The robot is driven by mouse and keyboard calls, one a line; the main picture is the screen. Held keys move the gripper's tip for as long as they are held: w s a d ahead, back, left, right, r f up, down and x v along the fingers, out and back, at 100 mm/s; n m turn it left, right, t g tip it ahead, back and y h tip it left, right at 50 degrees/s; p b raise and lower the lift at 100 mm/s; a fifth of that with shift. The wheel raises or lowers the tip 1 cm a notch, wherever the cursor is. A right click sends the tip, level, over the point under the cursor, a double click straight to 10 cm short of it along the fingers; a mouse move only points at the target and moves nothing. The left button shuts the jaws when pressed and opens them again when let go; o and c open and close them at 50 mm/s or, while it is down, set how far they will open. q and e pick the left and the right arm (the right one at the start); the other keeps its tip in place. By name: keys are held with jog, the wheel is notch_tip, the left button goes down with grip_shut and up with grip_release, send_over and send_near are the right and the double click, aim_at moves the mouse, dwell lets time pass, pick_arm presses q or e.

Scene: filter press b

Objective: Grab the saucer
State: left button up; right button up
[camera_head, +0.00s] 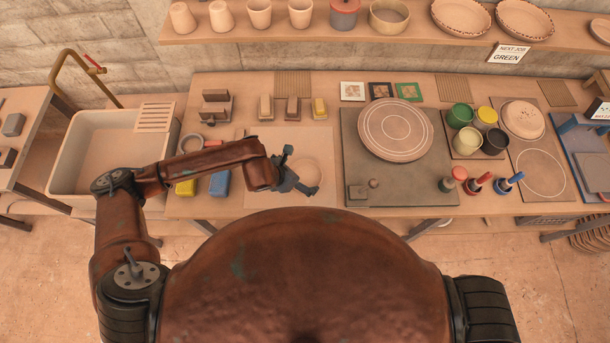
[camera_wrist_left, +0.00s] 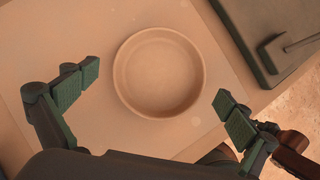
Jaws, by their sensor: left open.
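The saucer (camera_wrist_left: 158,72) is a plain round clay dish with a raised rim. It lies flat on a pale mat (camera_wrist_left: 60,35) in the left wrist view, between my two green-padded fingers. My left gripper (camera_wrist_left: 157,88) is open and empty, its fingers apart from the rim on both sides. In the head view the gripper (camera_head: 300,171) is over the saucer (camera_head: 309,167) and hides part of it. The height between the fingers and the dish is hard to tell. My right gripper is not in view.
A dark board (camera_head: 410,185) with a round disc (camera_head: 396,130) lies to the right of the mat. A yellow block (camera_head: 186,188) and a blue block (camera_head: 220,184) lie to the left. Small stamps (camera_head: 292,108) stand behind. A sink (camera_head: 105,150) is at far left.

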aim_at(304, 175)
pick_arm(q)
jog(key=shift+x, duration=1.35)
jog(key=shift+d, duration=0.1)
jog(key=shift+c, duration=0.4)
jog(key=shift+r, duration=0.1)
jog(key=c, duration=0.8)
